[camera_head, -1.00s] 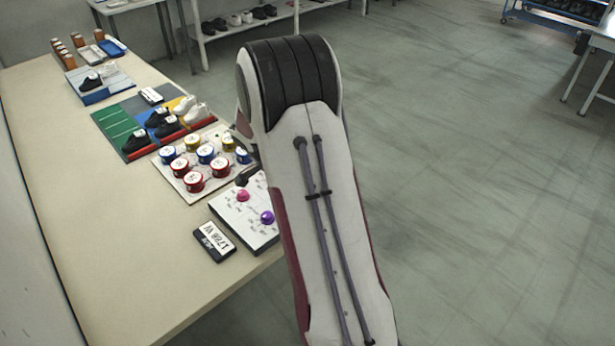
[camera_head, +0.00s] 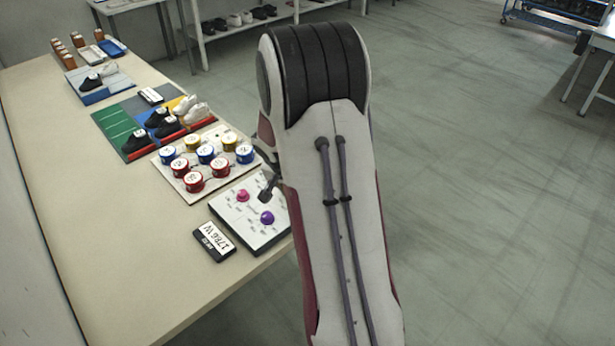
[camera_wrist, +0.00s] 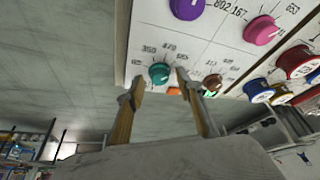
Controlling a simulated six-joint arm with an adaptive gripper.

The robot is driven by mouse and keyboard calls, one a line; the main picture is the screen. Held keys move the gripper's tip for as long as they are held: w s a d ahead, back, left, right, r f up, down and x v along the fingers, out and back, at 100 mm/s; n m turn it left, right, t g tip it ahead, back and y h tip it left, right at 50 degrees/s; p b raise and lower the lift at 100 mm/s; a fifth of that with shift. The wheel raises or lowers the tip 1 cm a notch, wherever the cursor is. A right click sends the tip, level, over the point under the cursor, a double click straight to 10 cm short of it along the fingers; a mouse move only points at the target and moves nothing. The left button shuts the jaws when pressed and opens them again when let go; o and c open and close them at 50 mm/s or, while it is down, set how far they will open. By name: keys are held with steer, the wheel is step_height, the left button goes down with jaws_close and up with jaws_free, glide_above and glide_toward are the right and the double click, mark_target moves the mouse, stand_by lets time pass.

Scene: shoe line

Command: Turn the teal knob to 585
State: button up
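The teal knob (camera_wrist: 159,73) sits near the edge of a white panel (camera_wrist: 142,29) in the wrist view. Printed numbers stand around it, among them what looks like 350 and 470; its pointer direction is too small to read. My gripper (camera_wrist: 160,79) is open, with one fingertip on each side of the knob in the picture. I cannot tell whether either finger touches it. In the head view my gripper (camera_head: 268,187) is a dark shape over the panel (camera_head: 232,212), partly hidden by my arm, and the teal knob is hidden.
A purple knob (camera_wrist: 187,8) and a pink knob (camera_wrist: 262,31) share the panel. An orange part (camera_wrist: 173,91) and a brown knob (camera_wrist: 212,82) lie near the right finger. A small display (camera_head: 214,241) and a board of colored spools (camera_head: 165,183) flank the panel.

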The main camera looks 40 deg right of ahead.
steer(key=shift+s+d+n+t+y, duration=0.15)
steer(key=shift+n+t+y, duration=0.3)
steer(key=shift+n, duration=1.1)
steer(key=shift+s+d+n+t+y, duration=0.1)
steer(key=shift+n+t+y, duration=0.3)
steer(key=shift+n, duration=1.15)
steer(key=shift+d+n+t+y, duration=0.15)
steer(key=shift+n+y, duration=0.25)
steer(key=shift+n, duration=0.7)
steer(key=shift+d+n+t+y, duration=0.1)
steer(key=shift+n+t+y, duration=0.2)
steer(key=shift+n, duration=0.8)
steer(key=shift+n+y, duration=0.25)
steer(key=shift+n, duration=0.45)
steer(key=shift+r, duration=0.1)
steer(key=v, duration=0.7)
steer(key=shift+s+r, duration=0.25)
steer(key=shift+r, duration=0.05)
steer(key=shift+m, duration=0.4)
